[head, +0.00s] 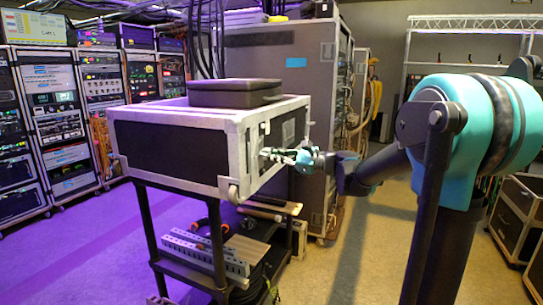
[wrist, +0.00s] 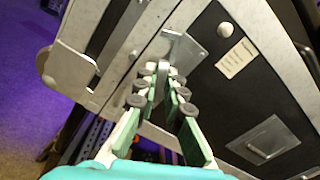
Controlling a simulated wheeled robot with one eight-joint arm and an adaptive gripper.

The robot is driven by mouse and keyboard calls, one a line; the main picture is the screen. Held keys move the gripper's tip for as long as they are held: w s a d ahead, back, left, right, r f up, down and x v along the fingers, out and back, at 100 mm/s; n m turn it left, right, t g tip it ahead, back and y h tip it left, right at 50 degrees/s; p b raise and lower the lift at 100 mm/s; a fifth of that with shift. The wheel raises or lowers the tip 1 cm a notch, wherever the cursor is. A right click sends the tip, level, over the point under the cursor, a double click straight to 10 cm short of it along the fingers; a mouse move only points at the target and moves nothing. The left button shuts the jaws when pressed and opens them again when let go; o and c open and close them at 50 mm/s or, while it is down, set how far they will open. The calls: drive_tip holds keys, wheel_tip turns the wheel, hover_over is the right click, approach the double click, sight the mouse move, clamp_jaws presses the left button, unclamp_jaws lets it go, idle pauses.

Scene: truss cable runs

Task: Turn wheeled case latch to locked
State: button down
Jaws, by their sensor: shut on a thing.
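The wheeled case (head: 165,148) is black with silver edging and lies on a dark cart. It also fills much of the wrist view (wrist: 258,88). My gripper (head: 272,153) reaches its right-hand end face from the right. In the wrist view, the fingertips of my gripper (wrist: 163,74) meet at the small metal latch, beside its bright plate (wrist: 186,50). They are shut on the latch's turning piece, which they mostly hide. I cannot tell its exact angle.
A black box (head: 235,92) lies on top of the case. A recessed handle plate (wrist: 266,140) and a white label (wrist: 237,58) are on the same face. The cart's lower shelf (head: 195,272) holds cables and gear. Equipment racks (head: 45,110) line the left.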

drive_tip(key=n, duration=1.2)
drive_tip(key=shift+s+f+n, duration=0.2)
drive_tip(key=shift+f+n, duration=0.05)
drive_tip(key=shift+n, duration=0.15)
idle(0.3)
drive_tip(key=c, duration=1.6)
unclamp_jaws()
drive_tip(key=v, duration=1.2)
